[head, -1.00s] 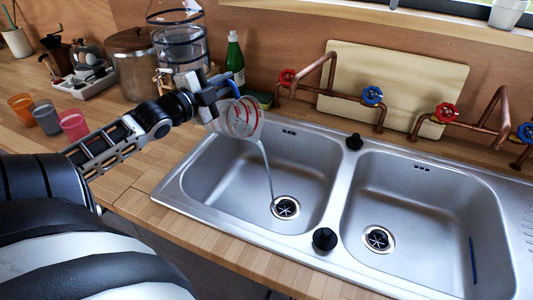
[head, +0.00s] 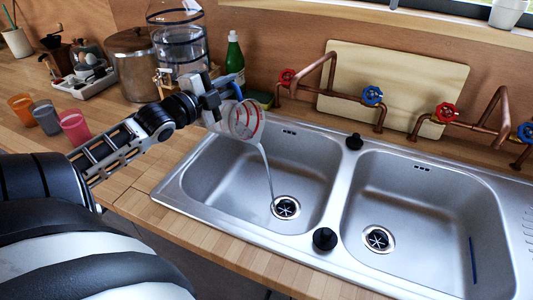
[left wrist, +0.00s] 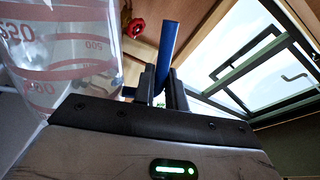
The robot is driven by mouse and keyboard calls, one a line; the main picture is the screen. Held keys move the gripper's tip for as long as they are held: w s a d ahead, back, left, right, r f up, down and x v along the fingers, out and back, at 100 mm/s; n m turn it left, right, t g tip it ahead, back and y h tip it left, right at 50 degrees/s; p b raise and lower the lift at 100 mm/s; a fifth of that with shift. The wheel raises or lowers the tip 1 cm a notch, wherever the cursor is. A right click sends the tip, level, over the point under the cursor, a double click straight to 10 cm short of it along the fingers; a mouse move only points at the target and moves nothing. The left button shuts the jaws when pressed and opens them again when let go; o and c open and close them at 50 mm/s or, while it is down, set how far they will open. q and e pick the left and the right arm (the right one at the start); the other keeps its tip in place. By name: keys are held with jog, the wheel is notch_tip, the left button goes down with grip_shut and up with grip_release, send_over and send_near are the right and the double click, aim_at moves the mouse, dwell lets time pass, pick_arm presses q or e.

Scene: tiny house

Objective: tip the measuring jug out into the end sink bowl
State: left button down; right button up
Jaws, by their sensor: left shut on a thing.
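My left gripper (head: 212,92) is shut on the blue handle (head: 236,88) of the clear measuring jug (head: 243,121) with red markings. The jug is tilted well over above the left sink bowl (head: 233,195), its mouth facing down to the right. A thin pale stream (head: 266,170) runs from its lip to the drain (head: 286,207) of that bowl. In the left wrist view the blue handle (left wrist: 167,55) stands between the fingers (left wrist: 160,88), with the jug wall (left wrist: 65,50) at the left. My right gripper is not in view.
A right bowl (head: 425,195) adjoins it. Copper taps with red and blue knobs (head: 372,96) stand behind, before a wooden board (head: 400,90). A green bottle (head: 235,60), a sponge (head: 260,98) and a glass dispenser (head: 180,45) are behind the jug. Coloured cups (head: 74,125) stand at left.

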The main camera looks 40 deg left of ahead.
aim_at(241, 102)
pick_arm(q)
jog(key=shift+d+f, duration=0.15)
jog(key=shift+d, duration=0.05)
jog(key=shift+d+f, duration=0.2)
jog(key=shift+d+f+m, duration=0.25)
jog(key=shift+m, duration=0.05)
jog(key=shift+d+f, duration=0.2)
jog(key=shift+d, duration=0.1)
jog(key=shift+f, duration=0.1)
jog(key=shift+w+d+f+m, duration=0.1)
jog(key=shift+d+f+m, duration=0.4)
jog(key=shift+d+f, duration=0.3)
jog(key=shift+d+r, duration=0.15)
jog(key=shift+d, duration=0.05)
